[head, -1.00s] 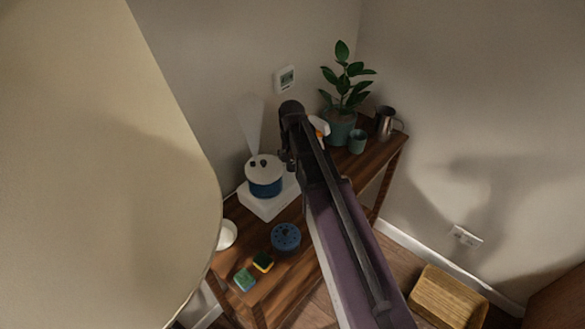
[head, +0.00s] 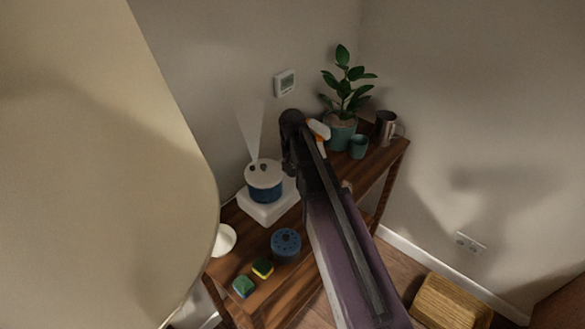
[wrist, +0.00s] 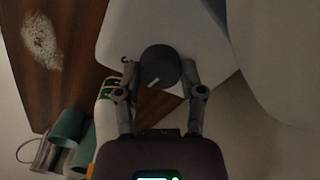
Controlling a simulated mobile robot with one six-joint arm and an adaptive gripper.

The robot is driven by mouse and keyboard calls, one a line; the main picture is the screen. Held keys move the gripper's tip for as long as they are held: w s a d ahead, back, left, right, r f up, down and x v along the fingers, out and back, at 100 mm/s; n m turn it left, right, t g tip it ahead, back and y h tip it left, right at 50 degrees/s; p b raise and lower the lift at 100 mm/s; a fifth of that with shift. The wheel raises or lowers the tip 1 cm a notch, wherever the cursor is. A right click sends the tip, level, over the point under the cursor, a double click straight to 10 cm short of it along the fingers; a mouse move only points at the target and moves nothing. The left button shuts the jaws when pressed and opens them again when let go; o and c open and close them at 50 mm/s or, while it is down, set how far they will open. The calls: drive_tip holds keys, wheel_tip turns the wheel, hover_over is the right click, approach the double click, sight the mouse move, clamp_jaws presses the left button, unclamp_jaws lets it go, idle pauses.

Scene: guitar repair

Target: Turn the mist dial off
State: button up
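The humidifier stands on the wooden side table; its white base (head: 266,212) carries a blue tank with a white lid, and pale mist (head: 250,131) rises from the top. In the wrist view the mist dial (wrist: 160,67) is a dark round knob with a short, slanted white mark, in front of the white body (wrist: 158,29). My gripper (wrist: 161,72) has one finger on each side of the dial, close against it, and looks shut on it. In the head view my arm hides the dial and the fingertips.
The table (head: 312,252) also holds a blue round item (head: 286,244), two sponges, a white bowl (head: 224,239), a spray bottle (head: 319,130), a potted plant (head: 342,128), a teal cup (head: 358,147) and a metal mug (head: 385,128). A large pale lampshade-like shape (head: 90,170) fills the left.

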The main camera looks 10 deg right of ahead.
drive_tip(key=shift+c, duration=0.7)
drive_tip(key=shift+n, duration=0.5)
drive_tip(key=n, duration=1.9)
